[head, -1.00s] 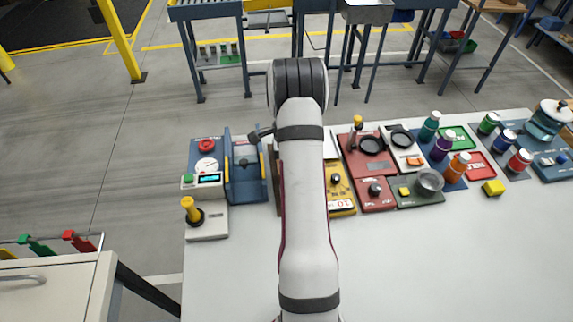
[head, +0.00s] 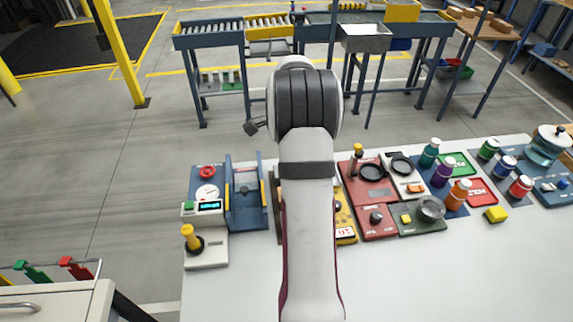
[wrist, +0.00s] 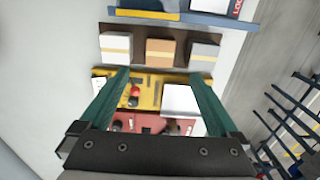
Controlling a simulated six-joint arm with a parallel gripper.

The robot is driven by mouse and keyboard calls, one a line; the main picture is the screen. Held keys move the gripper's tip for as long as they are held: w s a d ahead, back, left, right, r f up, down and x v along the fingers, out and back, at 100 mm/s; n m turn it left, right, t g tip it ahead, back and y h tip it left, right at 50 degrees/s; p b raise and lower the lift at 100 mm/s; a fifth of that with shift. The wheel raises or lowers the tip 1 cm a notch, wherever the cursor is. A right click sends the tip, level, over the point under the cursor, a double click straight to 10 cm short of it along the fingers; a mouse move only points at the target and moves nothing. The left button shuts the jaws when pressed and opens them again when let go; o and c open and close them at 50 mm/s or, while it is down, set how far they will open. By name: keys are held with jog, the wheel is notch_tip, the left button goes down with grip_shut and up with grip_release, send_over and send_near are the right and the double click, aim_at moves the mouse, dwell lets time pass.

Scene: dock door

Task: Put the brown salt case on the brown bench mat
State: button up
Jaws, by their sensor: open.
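My gripper (wrist: 158,75) is open and empty in the wrist view, its two green fingers spread above the bench panels. Beyond the fingertips, the brown case (wrist: 160,52) with a pale band stands between a cream case (wrist: 116,46) and a greyish case (wrist: 203,56). A dark brown surface (wrist: 140,69) shows along the near side of these cases; I cannot tell whether it is the bench mat. In the head view, a brown edge (head: 277,190) shows left of my arm, which hides my gripper and the cases.
A yellow panel (wrist: 148,91) and a red panel (wrist: 155,124) lie below the fingers, with a white box (wrist: 180,99) between. A blue fixture (head: 247,205) stands left of my arm. Several bottles and devices crowd the bench's right. The bench (head: 400,285) front is clear.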

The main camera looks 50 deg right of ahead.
jog(key=a+r+n, duration=0.4)
jog(key=a+r, duration=0.1)
jog(key=a, duration=0.5)
jog(key=a+r+n, duration=0.4)
jog(key=a+n, duration=0.1)
jog(key=a, duration=0.5)
jog(key=s+a+n+y, duration=0.1)
jog(key=s+a+n, duration=1.1)
jog(key=s+a, duration=0.4)
jog(key=shift+s+a+f+n+y, duration=0.2)
jog(key=shift+s+a+n+y, duration=0.15)
jog(key=shift+a, duration=0.9)
jog(key=shift+w, duration=0.15)
